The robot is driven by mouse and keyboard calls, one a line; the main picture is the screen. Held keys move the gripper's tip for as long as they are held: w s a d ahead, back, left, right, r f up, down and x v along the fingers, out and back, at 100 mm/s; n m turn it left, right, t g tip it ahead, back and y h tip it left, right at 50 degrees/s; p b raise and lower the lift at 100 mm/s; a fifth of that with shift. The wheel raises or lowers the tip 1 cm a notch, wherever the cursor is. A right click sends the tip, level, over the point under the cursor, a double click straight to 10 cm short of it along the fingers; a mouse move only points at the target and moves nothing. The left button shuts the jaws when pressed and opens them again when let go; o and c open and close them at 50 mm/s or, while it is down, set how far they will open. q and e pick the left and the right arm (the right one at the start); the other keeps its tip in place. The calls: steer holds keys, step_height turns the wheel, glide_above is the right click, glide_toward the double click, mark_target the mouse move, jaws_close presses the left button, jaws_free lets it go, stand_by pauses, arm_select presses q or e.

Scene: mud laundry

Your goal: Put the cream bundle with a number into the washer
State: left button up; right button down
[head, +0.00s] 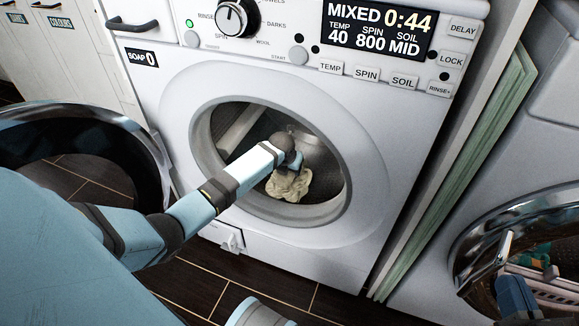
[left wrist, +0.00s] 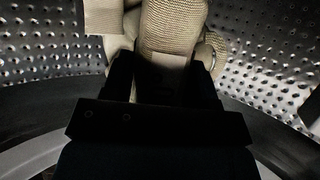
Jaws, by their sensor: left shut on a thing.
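The cream bundle (head: 288,184) is inside the washer drum, near the lower front part of the opening. In the left wrist view the knitted cream bundle (left wrist: 175,25) fills the top middle, with a flat cream patch at its left; I can read no number on it. My left gripper (left wrist: 163,68) is shut on the bundle, its dark fingers on either side. In the head view my left arm reaches through the round opening of the washer (head: 375,185). My right gripper (head: 515,292) shows only partly at the lower right; its fingers are unclear.
The washer's round door (head: 150,150) stands swung open at the left. A second machine's round opening (head: 470,235) at the right holds coloured things. A pale green panel (head: 455,170) stands between the machines. Perforated drum wall (left wrist: 265,65) surrounds my left gripper.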

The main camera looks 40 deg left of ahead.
arm_select(q)
steer(key=shift+f, duration=0.15)
steer(key=o, duration=1)
arm_select(e)
steer(key=shift+r, duration=0.15)
arm_select(q)
steer(key=shift+r, duration=0.4)
steer(key=p+v, duration=0.2)
steer(key=v, duration=0.1)
steer(key=shift+w+a+r, duration=0.1)
steer(key=shift+w, duration=0.05)
steer(key=p+v, duration=0.3)
steer(key=v, duration=0.5)
steer(key=shift+p, duration=0.35)
steer(key=shift+s+r, duration=0.45)
steer(key=shift+r, duration=0.05)
arm_select(e)
steer(key=s+m, duration=0.1)
steer(key=a+m+g, duration=0.1)
steer(key=s+m, duration=0.1)
steer(key=shift+s+a, duration=0.25)
steer(key=shift+s, duration=0.05)
steer(key=shift+r, duration=0.3)
